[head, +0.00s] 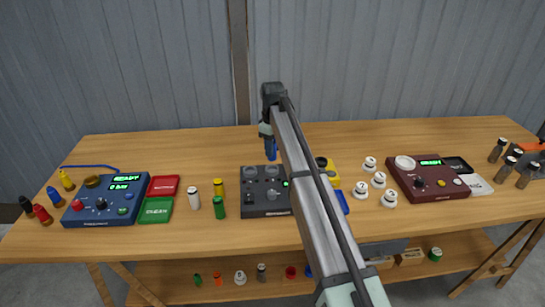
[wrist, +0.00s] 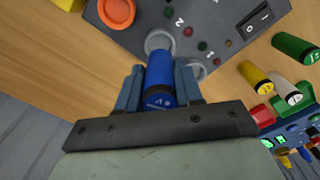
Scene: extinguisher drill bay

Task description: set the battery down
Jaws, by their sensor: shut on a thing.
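A blue battery (wrist: 159,68) with a dark end is clasped between the two fingers of my gripper (wrist: 159,80). In the head view the blue battery (head: 271,152) hangs just above the back edge of a dark grey charger (head: 278,207). In the wrist view the battery's far end lines up with a round grey socket on the charger (wrist: 222,22). I cannot tell whether it touches the socket. A second round socket (wrist: 197,68) lies beside it, partly hidden by a finger. My arm hides the charger's right part in the head view.
White (head: 193,198), yellow (head: 218,188) and green (head: 219,208) cylinders stand left of the charger. Beyond are red (head: 163,186) and green (head: 156,210) trays and a blue device (head: 104,205). A yellow box (head: 332,178), white knobs and a maroon device (head: 428,186) stand right. The bench (head: 210,150) is clear behind.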

